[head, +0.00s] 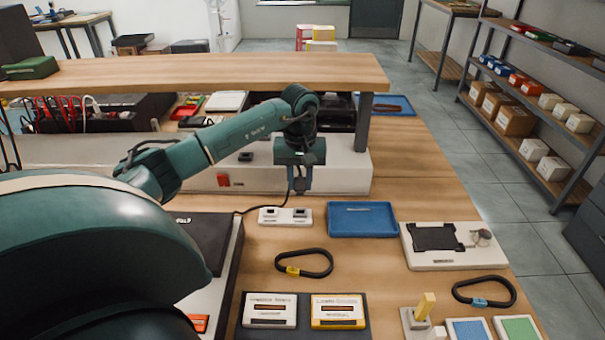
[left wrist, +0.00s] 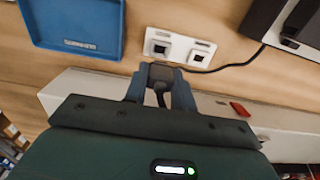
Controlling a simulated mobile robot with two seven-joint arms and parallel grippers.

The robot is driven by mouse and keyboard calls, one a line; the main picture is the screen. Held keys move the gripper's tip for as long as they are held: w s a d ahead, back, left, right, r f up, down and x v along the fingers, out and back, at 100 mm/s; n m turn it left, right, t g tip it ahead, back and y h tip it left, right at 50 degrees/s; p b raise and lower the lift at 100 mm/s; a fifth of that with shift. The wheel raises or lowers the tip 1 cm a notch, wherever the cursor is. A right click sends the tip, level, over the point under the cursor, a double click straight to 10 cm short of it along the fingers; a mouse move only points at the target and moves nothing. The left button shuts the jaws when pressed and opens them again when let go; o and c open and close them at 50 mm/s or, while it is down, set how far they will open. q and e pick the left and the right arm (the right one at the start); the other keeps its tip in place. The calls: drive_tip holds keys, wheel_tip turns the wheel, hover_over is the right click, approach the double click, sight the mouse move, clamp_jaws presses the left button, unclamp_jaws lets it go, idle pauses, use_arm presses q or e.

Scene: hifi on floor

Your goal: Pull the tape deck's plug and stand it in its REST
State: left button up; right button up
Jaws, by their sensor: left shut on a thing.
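My left gripper (head: 302,186) points down just behind a small white two-hole block (head: 272,215), at the front of a long white strip (head: 345,180). In the left wrist view the gripper (left wrist: 160,92) is shut on a dark plug (left wrist: 160,72), close beside the white block (left wrist: 158,34). A thin black cord (head: 250,209) runs from a black-and-white device (head: 212,232) on the left up to the gripper. The plug looks clear of the block's holes; its height cannot be told. My right gripper is not in view.
A blue tray (head: 362,219) lies right of the block. The strip has a red switch (head: 223,180). A wooden shelf (head: 200,72) overhangs behind. In front lie a black loop with a yellow tag (head: 304,263) and two cassettes (head: 270,311). A white device (head: 450,245) stands right.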

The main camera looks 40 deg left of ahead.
sight(300, 194)
use_arm(q)
drive_tip(key=shift+f, duration=0.15)
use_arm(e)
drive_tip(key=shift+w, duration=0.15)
use_arm(q)
drive_tip(key=shift+f+b, duration=0.35)
drive_tip(key=shift+f, duration=0.1)
wheel_tip(300, 194, down, 2)
drive_tip(key=shift+f+b, duration=0.1)
drive_tip(key=shift+b, duration=0.6)
drive_tip(key=shift+f+b, duration=0.45)
drive_tip(key=shift+f, duration=0.25)
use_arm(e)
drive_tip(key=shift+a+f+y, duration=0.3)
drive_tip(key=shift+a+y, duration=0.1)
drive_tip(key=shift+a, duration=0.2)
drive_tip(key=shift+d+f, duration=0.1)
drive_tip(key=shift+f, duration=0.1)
use_arm(q)
drive_tip(key=shift+f+b, duration=0.45)
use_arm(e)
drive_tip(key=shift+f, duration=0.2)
use_arm(q)
drive_tip(key=shift+f+b, duration=0.45)
drive_tip(key=shift+f, duration=0.1)
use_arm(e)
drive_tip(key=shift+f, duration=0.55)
